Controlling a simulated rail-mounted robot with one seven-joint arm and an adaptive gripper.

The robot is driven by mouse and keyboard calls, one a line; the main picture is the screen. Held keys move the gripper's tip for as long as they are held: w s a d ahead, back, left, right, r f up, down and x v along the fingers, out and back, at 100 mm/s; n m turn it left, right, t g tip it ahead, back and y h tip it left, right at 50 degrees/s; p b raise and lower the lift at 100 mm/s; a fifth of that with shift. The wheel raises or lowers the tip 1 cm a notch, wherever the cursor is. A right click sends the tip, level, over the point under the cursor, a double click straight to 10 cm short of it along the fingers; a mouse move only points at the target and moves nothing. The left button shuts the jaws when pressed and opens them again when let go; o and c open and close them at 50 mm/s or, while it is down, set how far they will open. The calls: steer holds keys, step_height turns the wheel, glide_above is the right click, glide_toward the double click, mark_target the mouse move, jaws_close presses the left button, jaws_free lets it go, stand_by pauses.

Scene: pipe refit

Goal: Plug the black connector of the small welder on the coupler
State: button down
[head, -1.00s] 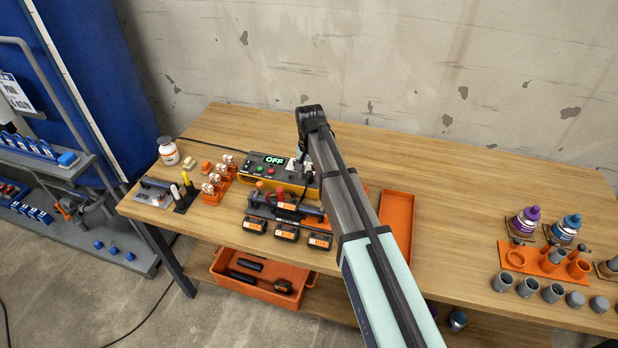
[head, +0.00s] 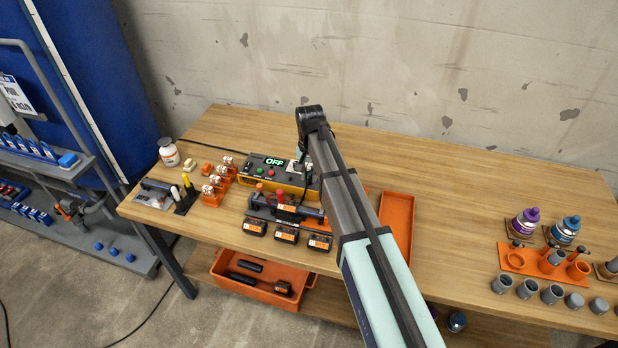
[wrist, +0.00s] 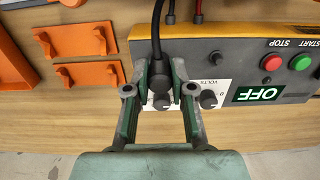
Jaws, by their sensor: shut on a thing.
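The small welder (head: 262,180) is a yellow and dark grey box at the back of the bench, its green display reading OFF. In the wrist view the welder (wrist: 225,88) fills the right side. My gripper (wrist: 160,92) is over its knob end, shut on the black connector (wrist: 157,70), whose black cable runs to the top edge. The connector's lower end is hard to make out between the fingers. In the head view my arm hides most of the gripper. A clamp fixture with a grey pipe (head: 300,214) stands in front of the welder; the coupler is not clearly distinguishable there.
Several black and orange blocks (head: 285,235) line the bench's front edge. An empty orange tray (head: 398,222) lies right of my arm. Orange brackets (wrist: 85,40) sit left of the welder in the wrist view. The bench's back right is clear.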

mark_target(309, 172)
steer(key=shift+r+p, duration=0.75)
steer(key=shift+r, duration=0.55)
steer(key=shift+r+p, duration=0.65)
steer(key=shift+r, duration=0.4)
steer(key=shift+a, duration=0.1)
